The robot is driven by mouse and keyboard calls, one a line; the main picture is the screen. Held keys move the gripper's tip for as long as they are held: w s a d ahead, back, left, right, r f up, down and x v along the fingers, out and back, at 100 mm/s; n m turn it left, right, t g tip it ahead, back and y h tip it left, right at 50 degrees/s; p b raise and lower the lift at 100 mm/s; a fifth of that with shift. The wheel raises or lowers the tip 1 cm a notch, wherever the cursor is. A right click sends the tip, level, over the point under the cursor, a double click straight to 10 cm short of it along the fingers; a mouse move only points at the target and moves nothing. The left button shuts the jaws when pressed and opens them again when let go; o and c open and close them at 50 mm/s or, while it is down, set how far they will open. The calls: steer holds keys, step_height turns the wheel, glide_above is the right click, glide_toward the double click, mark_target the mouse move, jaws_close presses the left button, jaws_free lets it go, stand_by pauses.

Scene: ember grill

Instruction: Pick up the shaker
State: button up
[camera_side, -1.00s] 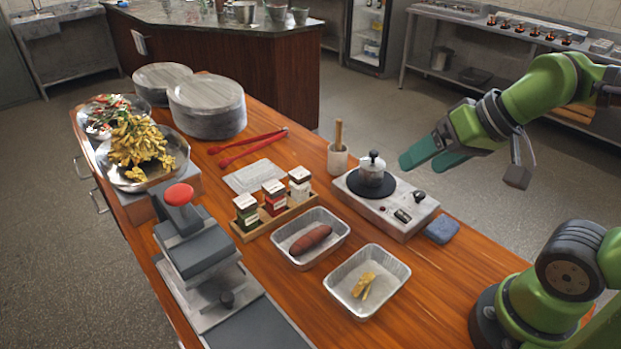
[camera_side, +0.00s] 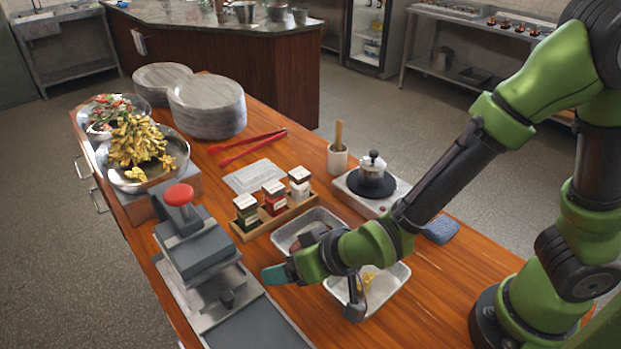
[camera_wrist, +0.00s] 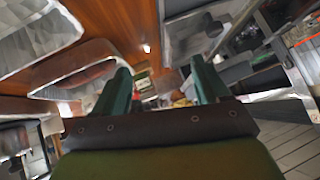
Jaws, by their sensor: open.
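Three shakers stand upright in a wooden rack on the table in the side view: a green-labelled shaker (camera_side: 246,211), a red-labelled shaker (camera_side: 274,196) and a white-labelled shaker (camera_side: 299,182). The wooden rack (camera_side: 276,222) holds them in a row. My gripper (camera_side: 274,273) is low over the table, nearer the camera than the rack and apart from it, pointing left. In the wrist view my gripper (camera_wrist: 162,68) is open, with its two teal fingers spread and nothing held between them. Small blurred items lie far beyond the fingers; I cannot tell which are shakers.
A metal tray (camera_side: 335,217) and a second tray (camera_side: 402,272) lie under my arm, partly hidden. A grey press (camera_side: 205,258) with a red knob stands left of my gripper. Red tongs (camera_side: 246,147), a burner (camera_side: 348,190) and stacked grey plates (camera_side: 207,110) are farther back.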

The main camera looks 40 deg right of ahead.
mark_target(250, 207)
steer(key=t, duration=0.1)
steer(key=w+t+h, duration=0.1)
steer(key=w+d, duration=0.1)
steer(key=shift+w+f+t+h, duration=0.1)
steer(key=shift+f+t+h, duration=0.15)
steer(key=shift+t+h, duration=0.15)
steer(key=w+d+r+t+h, duration=0.1)
steer(key=w+d+r+t, duration=0.1)
steer(key=w+r+t, duration=0.15)
steer(key=shift+g, duration=0.35)
steer(key=x, duration=1.5)
steer(key=shift+w+d, duration=0.3)
steer(key=shift+w, duration=0.1)
steer(key=c, duration=0.9)
